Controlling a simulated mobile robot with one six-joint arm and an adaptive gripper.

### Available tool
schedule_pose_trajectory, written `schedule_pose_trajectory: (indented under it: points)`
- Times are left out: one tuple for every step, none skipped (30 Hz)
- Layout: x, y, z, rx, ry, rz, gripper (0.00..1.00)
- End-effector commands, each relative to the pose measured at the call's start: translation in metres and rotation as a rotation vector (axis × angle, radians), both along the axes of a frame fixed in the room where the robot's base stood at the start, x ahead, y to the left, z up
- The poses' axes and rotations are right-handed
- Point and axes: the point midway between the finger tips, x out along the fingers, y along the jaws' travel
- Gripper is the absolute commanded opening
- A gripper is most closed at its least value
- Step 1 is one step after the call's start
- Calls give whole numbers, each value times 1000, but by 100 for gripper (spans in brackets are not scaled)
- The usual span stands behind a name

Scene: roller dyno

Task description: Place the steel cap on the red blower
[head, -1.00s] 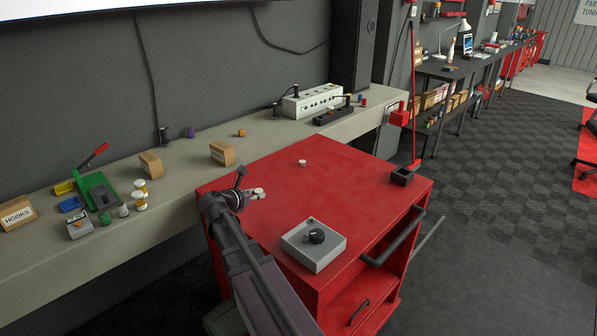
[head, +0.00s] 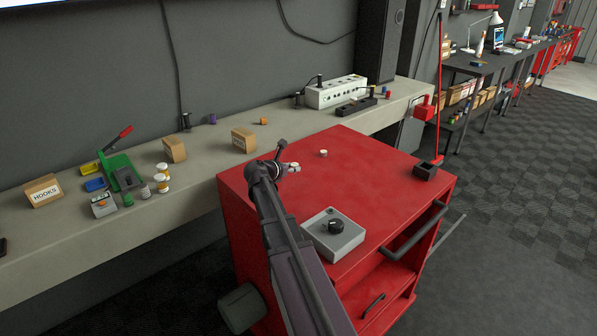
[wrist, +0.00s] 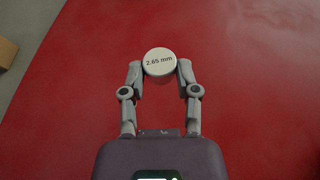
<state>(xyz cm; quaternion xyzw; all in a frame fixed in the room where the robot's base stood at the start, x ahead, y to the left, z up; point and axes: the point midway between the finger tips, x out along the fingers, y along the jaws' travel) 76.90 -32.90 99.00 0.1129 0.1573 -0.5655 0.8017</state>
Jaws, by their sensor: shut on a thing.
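My gripper (head: 291,167) is shut on a round, pale, cap-like piece (wrist: 159,62) with "2.65 mm" on its flat top. Both fingertips touch its sides in the wrist view, and it sits level above the red cart top. I cannot tell whether this is the steel cap. A similar small pale round piece (head: 323,153) stands on the cart beyond my gripper, to the right. A red boxy thing (head: 424,108) is at the bench's right end, beside a thin red pole (head: 439,60). I cannot tell for sure whether it is the red blower.
The red cart (head: 385,185) carries a grey box with a black knob (head: 333,235) and a black open block (head: 428,170) at its far right corner. The bench (head: 205,180) behind holds small boxes, jars and a white power unit (head: 335,92). The cart's middle is clear.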

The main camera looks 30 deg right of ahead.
Motion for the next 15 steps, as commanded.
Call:
schedule_pose_trajectory:
  points:
    - [7, -10, -2, 0, 0, -2, 4]
    - [10, -14, -2, 0, 1, -2, 4]
    - [12, -19, -3, 0, 1, -2, 4]
    - [14, -22, -3, 0, 1, -1, 4]
    - [15, -25, -3, 0, 1, -1, 4]
    - [17, -28, -3, 0, 1, -1, 4]
    - [18, -30, -3, -1, 1, 0, 4]
    - [19, -31, -3, -1, 1, 0, 4]
    - [19, -32, -4, -1, 1, 0, 4]
    - [19, -33, -4, -1, 1, 0, 4]
    - [20, -33, -4, 0, 1, 0, 4]
    - [19, -33, -4, 0, 1, 1, 4]
    - [19, -33, -3, 0, 1, 1, 4]
    - [19, -33, -4, 0, 1, 1, 4]
    - [19, -33, -3, 0, 1, 1, 4]
